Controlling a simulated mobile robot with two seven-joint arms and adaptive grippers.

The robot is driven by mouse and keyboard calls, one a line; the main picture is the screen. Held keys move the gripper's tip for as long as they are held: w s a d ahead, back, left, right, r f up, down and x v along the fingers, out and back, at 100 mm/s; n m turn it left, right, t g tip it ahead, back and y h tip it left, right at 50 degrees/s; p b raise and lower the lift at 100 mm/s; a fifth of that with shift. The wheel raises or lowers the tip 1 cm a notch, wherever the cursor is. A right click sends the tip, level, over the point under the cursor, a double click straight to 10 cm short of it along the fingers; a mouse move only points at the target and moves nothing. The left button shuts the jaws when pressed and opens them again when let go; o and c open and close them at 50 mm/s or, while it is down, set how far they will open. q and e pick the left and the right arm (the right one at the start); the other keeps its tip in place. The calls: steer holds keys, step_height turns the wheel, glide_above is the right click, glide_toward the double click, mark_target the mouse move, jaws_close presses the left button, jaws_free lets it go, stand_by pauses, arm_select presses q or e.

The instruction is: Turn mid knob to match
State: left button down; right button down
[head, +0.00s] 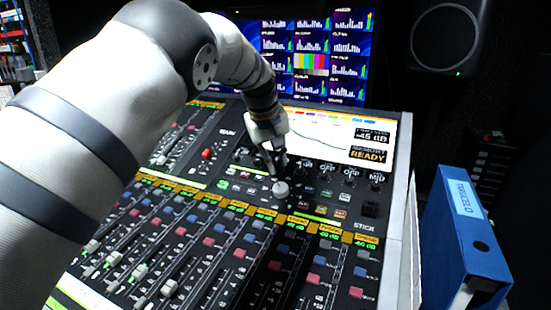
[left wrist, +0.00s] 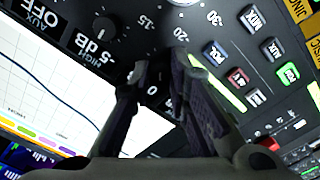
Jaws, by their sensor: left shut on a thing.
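My left gripper (head: 275,171) reaches down to the upper middle of the mixing console (head: 400,210). In the left wrist view its two fingers (left wrist: 157,66) stand a little apart, shut on a dark knob that they mostly hide. A grey round cap (head: 281,188) sits just below the fingertips in the head view. The console's display (head: 330,128) shows a falling curve, a dB figure and READY. My right gripper is not in view.
Faders (head: 168,288) and coloured buttons fill the console's front. A blue binder (head: 462,235) stands to the right. A black speaker (head: 447,38) and several monitor screens (head: 340,40) are behind.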

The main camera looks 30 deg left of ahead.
arm_select(q)
steer(key=shift+f+n, duration=0.1)
steer(key=shift+n, duration=1.6)
steer(key=c, duration=1.5)
jaws_free()
steer(key=shift+c, duration=0.2)
steer(key=v, duration=1.2)
